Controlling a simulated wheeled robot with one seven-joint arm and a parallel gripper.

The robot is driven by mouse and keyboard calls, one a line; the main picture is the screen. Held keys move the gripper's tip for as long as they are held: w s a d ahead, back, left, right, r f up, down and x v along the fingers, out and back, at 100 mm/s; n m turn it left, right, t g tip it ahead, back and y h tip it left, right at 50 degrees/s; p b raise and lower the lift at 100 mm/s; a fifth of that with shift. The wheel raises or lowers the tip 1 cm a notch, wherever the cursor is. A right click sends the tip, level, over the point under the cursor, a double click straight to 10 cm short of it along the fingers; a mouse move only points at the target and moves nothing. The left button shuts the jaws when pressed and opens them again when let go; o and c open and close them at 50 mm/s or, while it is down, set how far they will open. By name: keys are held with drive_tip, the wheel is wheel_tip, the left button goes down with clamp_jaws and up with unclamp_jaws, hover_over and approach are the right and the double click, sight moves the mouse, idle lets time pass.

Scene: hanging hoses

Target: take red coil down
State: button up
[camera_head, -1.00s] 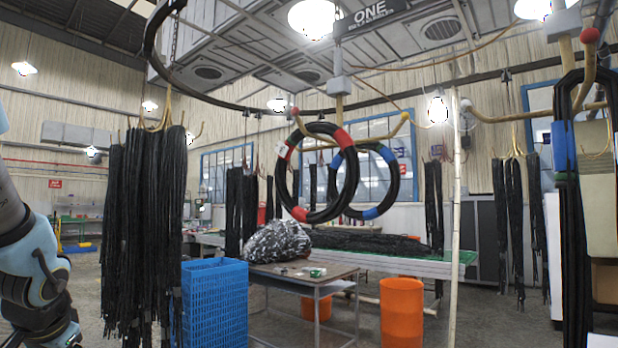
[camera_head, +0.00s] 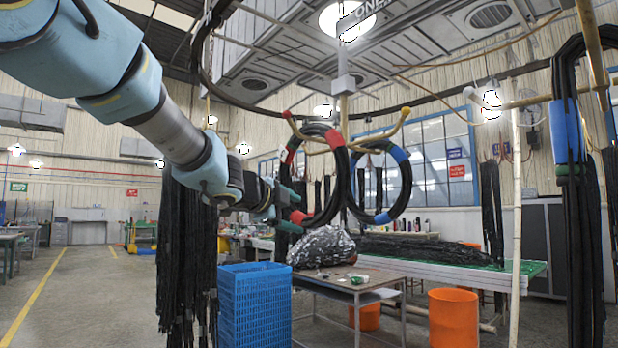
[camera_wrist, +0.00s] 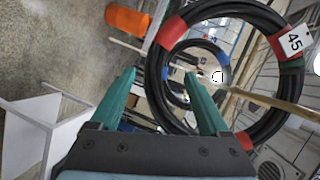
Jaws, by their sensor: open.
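The red coil (camera_head: 344,182), a black hose ring with red bands, hangs from a hook on the overhead rack. It shows large in the wrist view (camera_wrist: 157,88), with a white tag reading 45. My gripper (camera_head: 296,208) reaches in from the left at the coil's left side. Its teal fingers are apart and empty in the wrist view (camera_wrist: 160,75). The coil's near rim appears between the fingers there; I cannot tell whether it is that deep. The blue-banded coil (camera_head: 407,182) hangs just right of and behind the red one, on the rack's other side.
Black hose bundles (camera_head: 188,260) hang at left below my arm. A blue crate (camera_head: 255,305), a small table (camera_head: 350,281) with a wrapped bundle (camera_head: 325,247) and an orange bin (camera_head: 453,317) stand below. More hoses hang at right (camera_head: 570,230). The floor at left is clear.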

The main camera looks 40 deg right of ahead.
sight(308, 221)
drive_tip(key=x, duration=0.6)
drive_tip(key=shift+d+f, duration=0.1)
drive_tip(key=shift+f, duration=0.2)
clamp_jaws()
idle(0.4)
drive_tip(key=shift+f, duration=0.1)
idle(0.6)
